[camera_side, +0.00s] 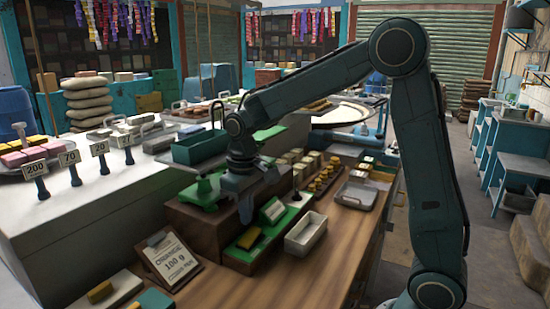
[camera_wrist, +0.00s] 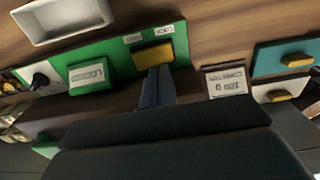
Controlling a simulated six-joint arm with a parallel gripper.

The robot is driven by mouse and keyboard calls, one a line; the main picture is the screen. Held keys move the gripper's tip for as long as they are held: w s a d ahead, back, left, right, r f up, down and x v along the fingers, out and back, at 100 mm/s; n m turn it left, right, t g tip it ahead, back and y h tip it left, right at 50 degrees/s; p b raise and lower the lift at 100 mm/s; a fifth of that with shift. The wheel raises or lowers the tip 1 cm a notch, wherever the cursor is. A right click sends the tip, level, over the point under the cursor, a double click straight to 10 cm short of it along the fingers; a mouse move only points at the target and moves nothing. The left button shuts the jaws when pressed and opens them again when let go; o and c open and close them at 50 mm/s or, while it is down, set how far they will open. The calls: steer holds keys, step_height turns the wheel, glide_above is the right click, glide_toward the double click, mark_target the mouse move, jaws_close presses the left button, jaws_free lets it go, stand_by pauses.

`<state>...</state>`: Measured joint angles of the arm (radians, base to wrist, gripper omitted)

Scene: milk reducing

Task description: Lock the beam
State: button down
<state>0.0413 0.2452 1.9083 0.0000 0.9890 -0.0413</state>
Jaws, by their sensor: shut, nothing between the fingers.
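My gripper (camera_side: 246,213) points down over the wooden counter, and its narrow fingers (camera_wrist: 157,85) are shut and empty. A green panel (camera_wrist: 110,48) runs along the counter edge; in the side view it also shows (camera_side: 238,254). On it lies a yellow block (camera_wrist: 146,54) beside a label that seems to read LOCK. The fingertips appear close to this block (camera_side: 249,237); I cannot tell whether they touch. A green labelled block (camera_wrist: 88,73) and a black knob (camera_wrist: 40,80) are farther along the panel. A green scale part (camera_side: 203,190) stands behind my gripper; the beam itself is not clearly visible.
A white open tray (camera_side: 306,232) lies right of the panel. A clipboard sign reading 100 g (camera_side: 168,262) stands at the front left. Several brass weights (camera_side: 322,178) and a metal tray (camera_side: 357,195) are farther back. A teal box (camera_side: 200,147) is behind my wrist.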

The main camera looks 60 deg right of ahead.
steer(key=shift+r, duration=1.3)
steer(key=shift+r, duration=0.1)
steer(key=s+r+t, duration=0.2)
steer(key=s, duration=0.8)
steer(key=s+a+r+t, duration=0.1)
steer(key=s+r+t, duration=0.2)
steer(key=s, duration=0.8)
steer(key=shift+s+a+r+t, duration=0.3)
